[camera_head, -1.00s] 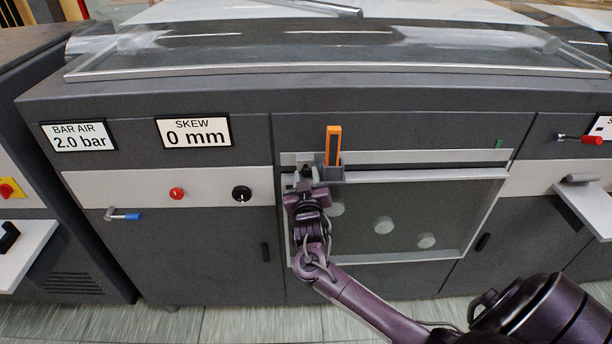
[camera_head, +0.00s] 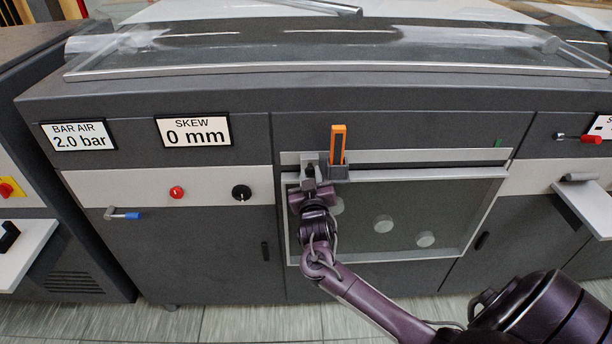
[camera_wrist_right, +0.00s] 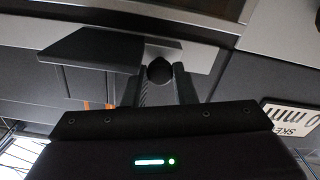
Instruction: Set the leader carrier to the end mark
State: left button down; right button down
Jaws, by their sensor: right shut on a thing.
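The leader carrier (camera_head: 338,172) is a grey block with an upright orange piece (camera_head: 338,146). It sits near the left end of a pale horizontal rail (camera_head: 420,157) on the machine front. A small green mark (camera_head: 498,142) is on the panel above the rail's right end, well apart from the carrier. My right gripper (camera_head: 311,172) is at the carrier's left side. In the right wrist view its fingers (camera_wrist_right: 159,82) are shut on a dark round knob (camera_wrist_right: 159,70). My left gripper is not in view.
Below the rail is a framed dark window (camera_head: 400,205) with pale round discs. A black knob (camera_head: 241,193), a red button (camera_head: 176,193) and a blue-handled lever (camera_head: 124,215) are to the left. The rail between carrier and green mark looks clear.

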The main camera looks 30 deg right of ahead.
jog(key=s+d+p, duration=0.1)
jog(key=s+d, duration=0.6)
jog(key=d, duration=0.5)
jog(key=s+d, duration=0.8)
jog(key=d, duration=0.4)
jog(key=s+d+p, duration=0.1)
jog(key=s+d, duration=0.6)
jog(key=d, duration=0.6)
jog(key=shift+s+p, duration=0.3)
jog(key=shift+s, duration=0.1)
jog(key=shift+d, duration=0.1)
jog(key=c, duration=1.5)
grip_release()
jog(key=shift+o, duration=0.2)
